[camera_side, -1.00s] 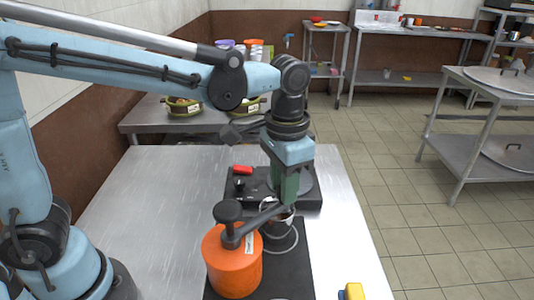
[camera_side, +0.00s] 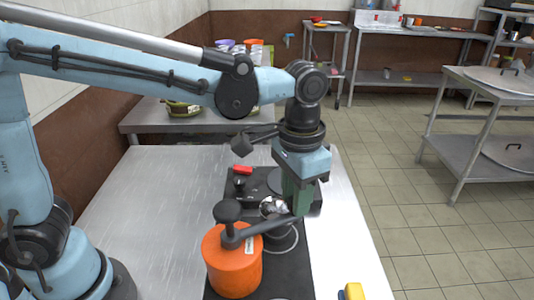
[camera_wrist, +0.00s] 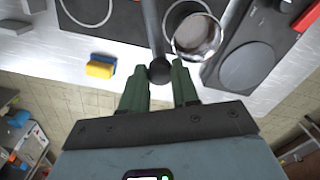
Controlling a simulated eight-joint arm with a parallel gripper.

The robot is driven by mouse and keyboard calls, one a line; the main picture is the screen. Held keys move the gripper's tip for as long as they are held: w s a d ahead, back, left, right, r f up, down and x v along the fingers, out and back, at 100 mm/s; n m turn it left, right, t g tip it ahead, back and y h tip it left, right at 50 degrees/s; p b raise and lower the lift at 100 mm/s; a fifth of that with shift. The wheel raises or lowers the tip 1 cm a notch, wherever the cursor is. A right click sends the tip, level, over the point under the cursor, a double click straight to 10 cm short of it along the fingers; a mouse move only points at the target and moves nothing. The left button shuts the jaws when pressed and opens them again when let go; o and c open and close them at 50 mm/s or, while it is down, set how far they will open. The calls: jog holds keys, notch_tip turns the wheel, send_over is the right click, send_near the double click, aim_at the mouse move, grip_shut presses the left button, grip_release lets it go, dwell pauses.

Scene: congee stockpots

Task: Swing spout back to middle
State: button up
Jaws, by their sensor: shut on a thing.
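The dark spout (camera_side: 268,227) reaches out from the black top of an orange container (camera_side: 233,262), below a round black knob (camera_side: 228,211). My gripper (camera_side: 299,208), with green fingers, is shut on the spout's outer end. In the wrist view the spout (camera_wrist: 154,30) runs down to a round dark end between my fingertips (camera_wrist: 160,82). A shiny metal pot (camera_side: 274,207) stands just behind the spout. In the wrist view the pot (camera_wrist: 194,34) is right beside the spout, which points past its rim rather than over its opening.
A black unit (camera_side: 316,199) with a red item (camera_side: 243,169) sits behind the pot. A yellow and blue sponge (camera_side: 352,291) lies at the table's front right; it also shows in the wrist view (camera_wrist: 100,66). The steel table (camera_side: 150,200) is clear at left.

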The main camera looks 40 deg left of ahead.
jog(key=shift+s+d, duration=0.2)
jog(key=shift+d, duration=0.2)
jog(key=shift+s+d, duration=0.5)
jog(key=shift+d, duration=0.4)
jog(key=shift+s, duration=0.1)
jog(key=shift+s+d, duration=0.55)
jog(key=shift+d, duration=0.2)
jog(key=o, duration=0.6)
jog(key=shift+c, duration=0.2)
